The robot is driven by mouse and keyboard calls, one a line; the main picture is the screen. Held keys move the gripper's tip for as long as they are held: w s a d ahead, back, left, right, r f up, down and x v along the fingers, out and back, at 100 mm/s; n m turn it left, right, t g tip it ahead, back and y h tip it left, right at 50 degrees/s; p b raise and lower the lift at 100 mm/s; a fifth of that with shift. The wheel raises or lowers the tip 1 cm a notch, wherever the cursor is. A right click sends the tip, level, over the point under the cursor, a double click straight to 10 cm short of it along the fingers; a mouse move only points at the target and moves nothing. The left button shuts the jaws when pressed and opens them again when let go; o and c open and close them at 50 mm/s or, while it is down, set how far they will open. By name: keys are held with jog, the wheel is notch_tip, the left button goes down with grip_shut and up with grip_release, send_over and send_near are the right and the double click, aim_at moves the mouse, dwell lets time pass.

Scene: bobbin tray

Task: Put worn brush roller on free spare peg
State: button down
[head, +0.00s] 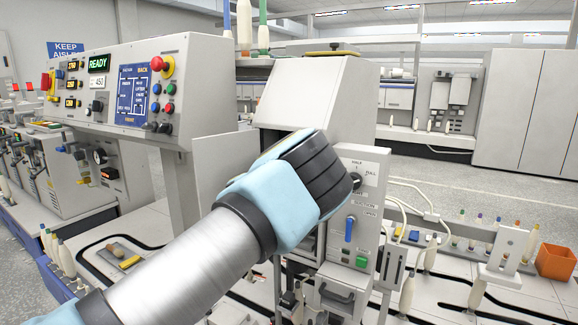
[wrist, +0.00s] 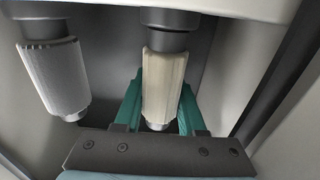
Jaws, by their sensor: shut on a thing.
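In the wrist view, a cream ribbed brush roller (wrist: 163,85) hangs upright below a dark round holder, its metal end at the bottom. My gripper (wrist: 160,108) has its green fingers on either side of this roller and is shut on it. The roller's top still meets the holder. A grey ribbed roller (wrist: 55,78) hangs from a second holder to the left, apart from my fingers. In the head view my arm reaches into the open grey machine housing (head: 310,95), and my fingers and the rollers are hidden there. I cannot make out a free spare peg.
A control panel (head: 362,200) with a knob, blue lever and green button stands just right of my wrist. A console (head: 120,90) with lit displays is at the left. White bobbins and an orange bin (head: 556,262) are at the right. Housing walls lie close around my gripper.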

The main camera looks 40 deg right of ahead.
dwell(0.3)
jog(key=shift+c, duration=2.1)
grip_release()
jog(key=b+v, duration=0.2)
jog(key=v, duration=0.9)
